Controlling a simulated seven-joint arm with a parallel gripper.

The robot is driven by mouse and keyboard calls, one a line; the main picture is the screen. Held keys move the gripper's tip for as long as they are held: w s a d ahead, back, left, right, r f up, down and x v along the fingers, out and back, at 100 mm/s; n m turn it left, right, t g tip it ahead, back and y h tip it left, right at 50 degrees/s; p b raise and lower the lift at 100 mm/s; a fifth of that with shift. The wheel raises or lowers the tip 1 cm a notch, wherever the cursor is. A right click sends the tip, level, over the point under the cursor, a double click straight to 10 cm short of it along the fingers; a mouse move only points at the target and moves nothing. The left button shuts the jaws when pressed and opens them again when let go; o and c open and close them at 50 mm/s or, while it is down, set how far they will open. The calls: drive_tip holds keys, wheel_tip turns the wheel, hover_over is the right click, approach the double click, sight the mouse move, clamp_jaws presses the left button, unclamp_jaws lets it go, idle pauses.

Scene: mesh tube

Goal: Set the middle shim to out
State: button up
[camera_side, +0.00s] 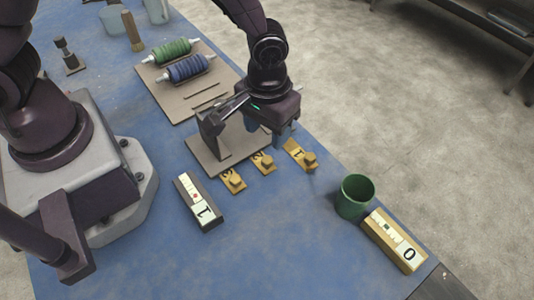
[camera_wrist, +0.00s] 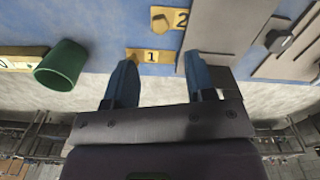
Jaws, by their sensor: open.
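Three yellow numbered shims with knobs lie in a row along the front edge of a brown plate (camera_side: 205,161). The middle shim, marked 2 (camera_side: 263,163), shows its number and knob; it is also in the wrist view (camera_wrist: 170,20), at the top. The shim marked 1 (camera_side: 299,154) is to its right and shows in the wrist view (camera_wrist: 150,56) just ahead of my fingers. The left shim (camera_side: 232,181) is partly hard to read. My gripper (camera_wrist: 160,64) is open and empty, with blue fingers apart, above the plate behind the shims in the side view.
A dark upright block (camera_side: 212,137) stands on the plate beside my gripper. A green cup (camera_side: 355,196) and a yellow block marked 0 (camera_side: 396,242) are at right. A dark block marked 1 (camera_side: 198,202) lies in front. A board with green and blue rollers (camera_side: 188,68) is behind.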

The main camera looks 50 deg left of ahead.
sight(267, 160)
wheel_tip(267, 160, down, 8)
drive_tip(key=shift+f, duration=0.25)
